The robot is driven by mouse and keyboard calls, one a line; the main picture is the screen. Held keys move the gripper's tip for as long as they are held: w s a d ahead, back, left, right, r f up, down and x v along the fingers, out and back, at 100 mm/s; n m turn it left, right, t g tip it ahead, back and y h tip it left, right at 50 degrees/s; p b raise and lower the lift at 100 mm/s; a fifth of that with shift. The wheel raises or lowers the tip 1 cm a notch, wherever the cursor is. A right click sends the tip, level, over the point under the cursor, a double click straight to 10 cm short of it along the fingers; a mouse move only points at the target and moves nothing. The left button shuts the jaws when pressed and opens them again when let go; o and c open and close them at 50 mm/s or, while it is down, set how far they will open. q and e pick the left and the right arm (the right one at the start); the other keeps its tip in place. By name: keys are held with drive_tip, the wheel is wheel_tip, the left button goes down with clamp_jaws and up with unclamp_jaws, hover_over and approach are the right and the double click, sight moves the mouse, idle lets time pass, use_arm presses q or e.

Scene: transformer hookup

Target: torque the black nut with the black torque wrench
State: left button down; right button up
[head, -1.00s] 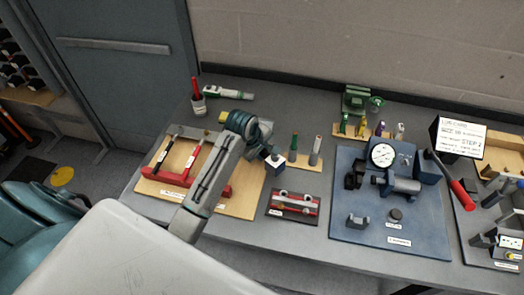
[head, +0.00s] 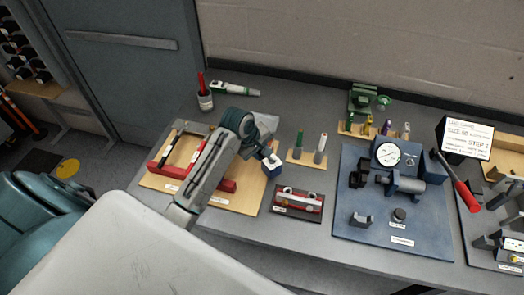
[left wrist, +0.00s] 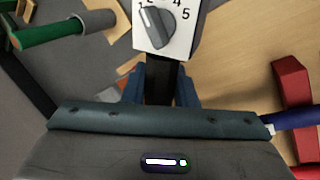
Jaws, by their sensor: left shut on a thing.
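My left gripper (head: 268,158) reaches over the back right corner of the tan board. In the left wrist view my left gripper (left wrist: 160,88) is shut on a dark piece (left wrist: 160,78). Just beyond it is a white numbered dial plate (left wrist: 168,28) with a grey pointer; whether the two are joined is unclear. I cannot tell which is the black torque wrench or pick out the black nut surely. My right gripper is out of view.
A small dark tray (head: 300,211) lies in front. A blue mat (head: 360,235) with a gauge (head: 388,154) and a red-handled tool (head: 466,195) are farther right.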

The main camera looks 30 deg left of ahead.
use_arm(q)
drive_tip(key=shift+s+a+m, duration=0.2)
drive_tip(key=shift+s+m, duration=0.1)
drive_tip(key=shift+s, duration=0.05)
drive_tip(key=shift+w, duration=0.1)
drive_tip(key=shift+w+d+n, duration=0.4)
drive_tip(key=shift+w+n, duration=0.3)
drive_tip(key=shift+r, duration=2.3)
